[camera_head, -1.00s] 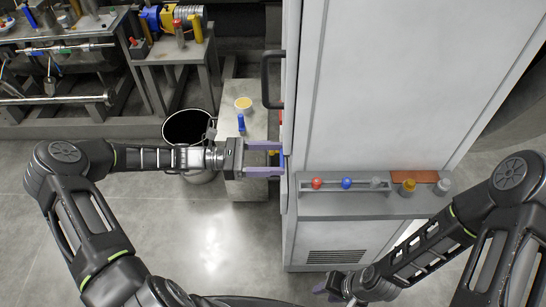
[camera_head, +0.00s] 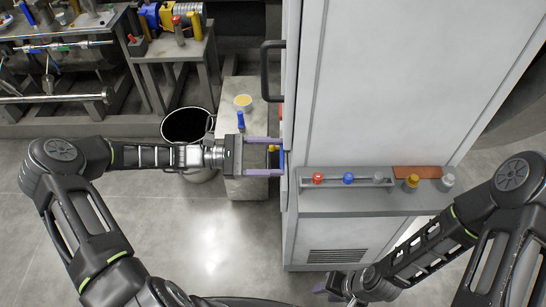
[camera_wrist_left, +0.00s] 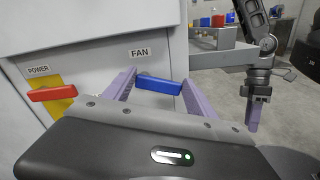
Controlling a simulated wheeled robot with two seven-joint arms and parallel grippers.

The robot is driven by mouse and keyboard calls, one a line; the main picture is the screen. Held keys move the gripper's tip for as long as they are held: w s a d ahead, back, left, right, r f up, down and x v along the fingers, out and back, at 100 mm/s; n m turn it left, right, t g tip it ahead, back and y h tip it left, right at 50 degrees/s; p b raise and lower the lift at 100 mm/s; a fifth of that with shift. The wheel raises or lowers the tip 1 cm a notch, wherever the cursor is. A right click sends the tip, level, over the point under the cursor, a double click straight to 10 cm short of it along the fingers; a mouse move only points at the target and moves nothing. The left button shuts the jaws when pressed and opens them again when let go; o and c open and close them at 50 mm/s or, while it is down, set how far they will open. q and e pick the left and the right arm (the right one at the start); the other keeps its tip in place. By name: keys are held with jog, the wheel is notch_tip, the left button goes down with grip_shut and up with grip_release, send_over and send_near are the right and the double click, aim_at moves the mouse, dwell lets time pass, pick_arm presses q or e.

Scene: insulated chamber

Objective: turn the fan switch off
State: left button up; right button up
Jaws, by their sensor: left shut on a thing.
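The fan switch is a blue bar handle (camera_wrist_left: 158,85) on the white cabinet front, under a label (camera_wrist_left: 139,52) reading FAN. It lies nearly level, tilted slightly down to the right. My left gripper (camera_head: 279,158) is at the cabinet's left face. In the left wrist view its purple fingers (camera_wrist_left: 158,92) span the blue handle end to end and are shut on it. My right gripper (camera_head: 330,286) hangs low before the cabinet; its finger gap is unclear. It also shows in the left wrist view (camera_wrist_left: 253,112).
A red handle (camera_wrist_left: 52,93) on a yellow plate, labelled POWER, is left of the fan switch. A black door handle (camera_head: 266,70) juts out beyond my left gripper. A ledge (camera_head: 365,203) with coloured knobs is to the right.

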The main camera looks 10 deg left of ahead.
pick_arm(q)
jog(key=shift+w+a+f+m+b, duration=0.1)
jog(key=shift+w+f+m+b, duration=0.25)
jog(key=shift+m+b, duration=1.6)
jog(key=shift+w+a+f+m+b, duration=0.15)
jog(key=shift+f+m+b, duration=0.7)
jog(key=shift+m, duration=1.85)
jog(key=shift+w+f+m+b, duration=0.15)
jog(key=shift+w+m+b, duration=0.15)
jog(key=shift+m+b, duration=1.75)
jog(key=shift+m+p, duration=0.3)
jog(key=shift+m, duration=0.1)
jog(key=o, duration=1.4)
jog(key=shift+c, duration=0.2)
jog(key=v, duration=0.7)
jog(key=shift+a+b, duration=0.35)
jog(key=shift+a, duration=0.05)
